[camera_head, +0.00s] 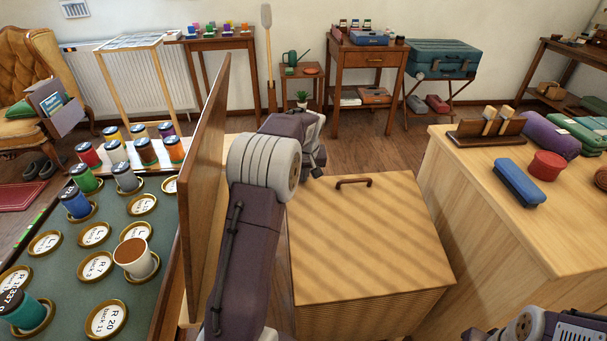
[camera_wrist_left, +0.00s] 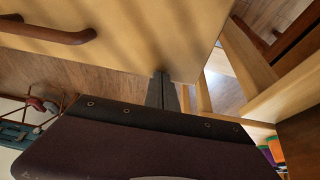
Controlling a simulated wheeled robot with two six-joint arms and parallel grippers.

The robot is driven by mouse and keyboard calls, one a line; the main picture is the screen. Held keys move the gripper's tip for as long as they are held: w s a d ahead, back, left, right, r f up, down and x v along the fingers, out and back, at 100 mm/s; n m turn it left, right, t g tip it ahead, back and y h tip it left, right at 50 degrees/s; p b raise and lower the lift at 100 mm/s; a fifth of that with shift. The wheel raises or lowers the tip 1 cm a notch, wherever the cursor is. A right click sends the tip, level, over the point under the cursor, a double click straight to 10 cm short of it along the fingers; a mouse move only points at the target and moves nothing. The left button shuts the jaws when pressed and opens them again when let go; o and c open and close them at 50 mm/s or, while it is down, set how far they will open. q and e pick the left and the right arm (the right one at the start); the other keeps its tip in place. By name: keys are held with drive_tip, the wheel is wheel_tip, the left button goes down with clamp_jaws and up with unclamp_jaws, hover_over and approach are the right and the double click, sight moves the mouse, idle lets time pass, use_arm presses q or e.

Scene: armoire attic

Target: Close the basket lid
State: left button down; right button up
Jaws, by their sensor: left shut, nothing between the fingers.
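The basket is a large box with a woven-looking front (camera_head: 375,318) and a pale striped wooden lid (camera_head: 360,240). The lid lies over the basket top and looks flat. I cannot tell if a small gap remains under it. Its brown handle (camera_head: 353,181) is near the far edge. The lid (camera_wrist_left: 150,28) and handle (camera_wrist_left: 50,30) also show in the left wrist view. My left gripper (camera_head: 317,172) is at the lid's far left, its tips mostly hidden. In the left wrist view its fingers (camera_wrist_left: 162,92) are shut and empty, near the lid's edge. Only part of my right arm shows at bottom right.
An upright brown panel (camera_head: 207,170) stands left of my left arm, beside a green table (camera_head: 160,215) with cups and labelled coasters. A wooden counter (camera_head: 480,215) with a blue brush (camera_head: 519,183) stands close at right. Floor is open behind the basket.

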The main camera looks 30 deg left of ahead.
use_arm(q)
drive_tip(key=x, duration=0.3)
drive_tip(key=b+x, duration=0.1)
drive_tip(key=x, duration=0.2)
drive_tip(key=s+b+x, duration=0.1)
drive_tip(key=x, duration=0.2)
drive_tip(key=shift+d+f, duration=0.35)
drive_tip(key=shift+f, duration=0.1)
drive_tip(key=shift+s+d+f, duration=0.1)
drive_tip(key=shift+s+f, duration=0.15)
drive_tip(key=shift+f, duration=0.1)
drive_tip(key=r+p, duration=0.5)
drive_tip(key=r, duration=0.1)
drive_tip(key=shift+w+p, duration=0.2)
drive_tip(key=shift+p, duration=0.2)
drive_tip(key=v, duration=0.3)
drive_tip(key=w+p+v, duration=0.1)
drive_tip(key=v, duration=0.2)
drive_tip(key=a+p+v, duration=0.1)
drive_tip(key=v, duration=0.2)
drive_tip(key=shift+w+a+r, duration=0.1)
drive_tip(key=shift+w+r, duration=0.15)
drive_tip(key=shift+r, duration=0.1)
drive_tip(key=shift+w, duration=0.1)
